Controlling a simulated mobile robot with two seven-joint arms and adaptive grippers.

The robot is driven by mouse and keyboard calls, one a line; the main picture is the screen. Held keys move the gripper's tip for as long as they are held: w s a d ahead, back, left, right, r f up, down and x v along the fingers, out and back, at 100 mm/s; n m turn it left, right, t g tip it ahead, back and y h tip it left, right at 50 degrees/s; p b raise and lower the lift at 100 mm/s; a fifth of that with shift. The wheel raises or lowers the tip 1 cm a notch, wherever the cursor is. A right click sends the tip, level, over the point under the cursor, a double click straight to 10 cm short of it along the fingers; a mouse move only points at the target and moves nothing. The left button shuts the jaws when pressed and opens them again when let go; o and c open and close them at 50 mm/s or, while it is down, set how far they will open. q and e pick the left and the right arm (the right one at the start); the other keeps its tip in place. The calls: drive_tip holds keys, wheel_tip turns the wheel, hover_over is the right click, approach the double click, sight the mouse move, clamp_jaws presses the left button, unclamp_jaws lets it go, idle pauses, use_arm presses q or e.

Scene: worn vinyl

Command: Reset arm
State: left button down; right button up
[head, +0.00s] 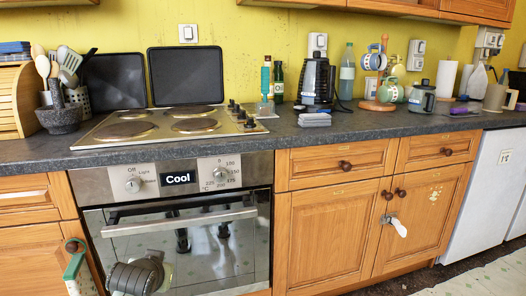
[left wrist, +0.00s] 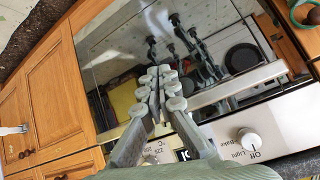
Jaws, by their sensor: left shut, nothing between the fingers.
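My left gripper (left wrist: 160,80) is shut and empty in the left wrist view, its fingertips together in front of the oven door. In the head view a dark grey part of my left arm shows at the bottom left, low before the oven; the fingertips are not clear there. The oven door (head: 178,245) is closed, with a bar handle (head: 180,222) across its top. The door glass reflects my own body. The handle also shows in the left wrist view (left wrist: 240,88). My right gripper is in neither view.
Closed wooden cupboards (head: 325,230) stand right of the oven.

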use_arm(q)
drive_tip(key=s+a+f+g, duration=0.1)
drive_tip(key=s+f+g, duration=0.2)
drive_tip(key=s+f, duration=0.8)
drive_tip(key=s+a+f+g, duration=0.1)
drive_tip(key=s+f+g, duration=0.2)
drive_tip(key=s+f, duration=0.8)
drive_tip(key=s, duration=0.8)
drive_tip(key=shift+a+f+m+g+h+p, duration=0.3)
drive_tip(key=shift+a+f+g+p, duration=0.05)
drive_tip(key=shift+g+p, duration=0.05)
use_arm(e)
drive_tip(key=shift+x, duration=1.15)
use_arm(q)
drive_tip(key=shift+s, duration=0.1)
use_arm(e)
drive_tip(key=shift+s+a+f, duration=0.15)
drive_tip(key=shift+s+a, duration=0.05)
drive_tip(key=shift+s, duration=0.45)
